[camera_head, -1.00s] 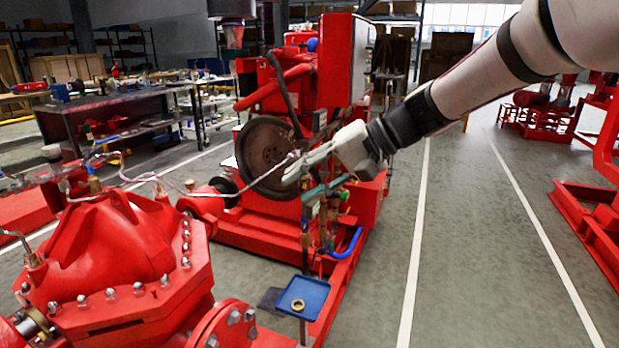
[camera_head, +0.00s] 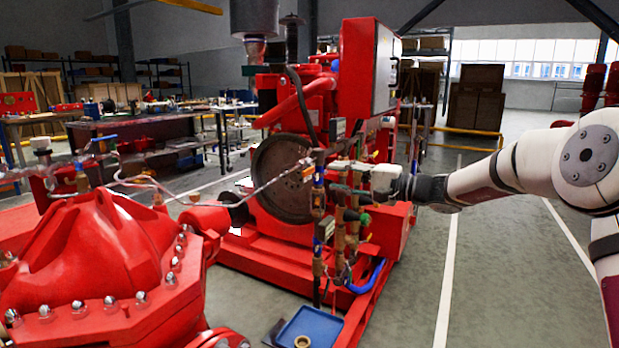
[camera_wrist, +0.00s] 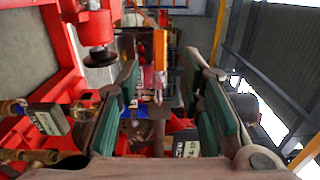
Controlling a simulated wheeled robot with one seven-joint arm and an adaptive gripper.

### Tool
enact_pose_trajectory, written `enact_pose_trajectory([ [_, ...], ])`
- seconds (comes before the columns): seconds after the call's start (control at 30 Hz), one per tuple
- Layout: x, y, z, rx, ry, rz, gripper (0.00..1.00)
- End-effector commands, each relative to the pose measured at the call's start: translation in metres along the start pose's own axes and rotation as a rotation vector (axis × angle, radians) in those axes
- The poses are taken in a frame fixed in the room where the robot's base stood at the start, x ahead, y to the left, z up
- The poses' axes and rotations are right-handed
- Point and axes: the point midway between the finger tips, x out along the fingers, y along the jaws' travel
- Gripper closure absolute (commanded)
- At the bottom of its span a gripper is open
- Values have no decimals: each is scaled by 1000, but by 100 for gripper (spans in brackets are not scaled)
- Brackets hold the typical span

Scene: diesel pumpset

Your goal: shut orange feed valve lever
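A small orange piece (camera_head: 307,172), likely the feed valve lever, shows just left of my gripper in the head view, in front of the dark flywheel. In the wrist view the orange lever (camera_wrist: 160,48) stands upright in the picture, ahead of and between my fingers. My gripper (camera_head: 338,177) reaches in from the right beside the brass valve pipes. Its green-padded fingers (camera_wrist: 163,75) are spread wide with a gap between them. I see no contact with the lever. The valve body behind it is partly hidden.
Brass pipes with blue and green handles (camera_head: 365,219) crowd around my gripper. The dark flywheel (camera_head: 284,178) lies behind. A thin metal line (camera_head: 240,200) crosses at left. A blue tray (camera_head: 312,328) with a brass ring sits below. The floor at right is clear.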

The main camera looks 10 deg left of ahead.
Motion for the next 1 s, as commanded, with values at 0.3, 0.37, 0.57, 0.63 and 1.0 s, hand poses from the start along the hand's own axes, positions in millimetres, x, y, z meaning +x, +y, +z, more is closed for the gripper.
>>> enact_pose_trajectory([
  [0.3, 62, 2, 1, 0, -2, 0, 66],
  [0.37, 70, 2, 1, -1, -1, 0, 66],
  [0.57, 86, 1, 0, 0, 0, 1, 66],
  [0.63, 89, 1, 0, 0, 1, 1, 66],
  [1.0, 90, 1, 0, 0, 1, 1, 86],
])
